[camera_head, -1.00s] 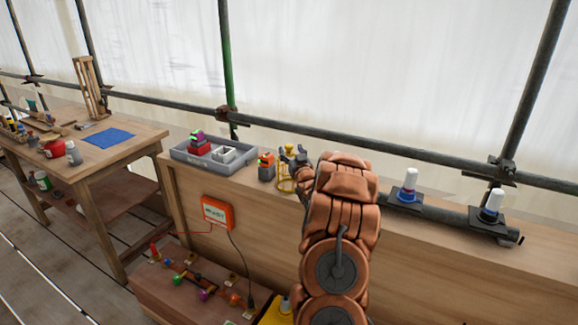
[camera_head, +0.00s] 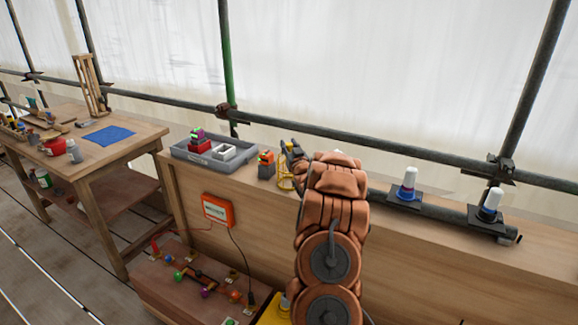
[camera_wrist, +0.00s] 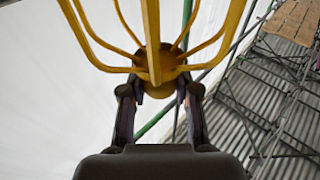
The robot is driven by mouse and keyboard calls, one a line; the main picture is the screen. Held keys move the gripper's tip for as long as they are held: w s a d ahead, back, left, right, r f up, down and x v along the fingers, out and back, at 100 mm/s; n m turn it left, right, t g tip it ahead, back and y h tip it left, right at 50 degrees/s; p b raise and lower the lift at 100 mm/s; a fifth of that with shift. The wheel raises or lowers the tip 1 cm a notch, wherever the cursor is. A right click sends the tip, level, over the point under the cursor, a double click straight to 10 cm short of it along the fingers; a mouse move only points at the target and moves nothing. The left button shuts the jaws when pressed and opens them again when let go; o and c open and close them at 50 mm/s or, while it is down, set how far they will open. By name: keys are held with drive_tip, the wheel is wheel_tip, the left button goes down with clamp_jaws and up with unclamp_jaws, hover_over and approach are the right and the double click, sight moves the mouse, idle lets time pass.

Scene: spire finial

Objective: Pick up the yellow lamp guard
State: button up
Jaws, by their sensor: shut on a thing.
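The yellow lamp guard (camera_wrist: 152,62) is a cage of curved yellow bars that meet at a round knob. In the wrist view my gripper (camera_wrist: 160,88) has its two dark fingers closed around that knob, with the bars spreading beyond the fingertips. In the head view the yellow lamp guard (camera_head: 285,179) shows at the left of my gripper (camera_head: 292,155), over the wooden bench. My arm hides part of it, and I cannot tell whether it touches the bench top.
A grey tray (camera_head: 176,152) with small blocks and an orange-topped grey block (camera_head: 265,165) stand left of the guard. Two white-capped lamps (camera_head: 408,184) (camera_head: 490,204) stand on dark plates at right. A scaffold pipe (camera_head: 370,145) runs behind the bench.

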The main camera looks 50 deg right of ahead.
clamp_jaws()
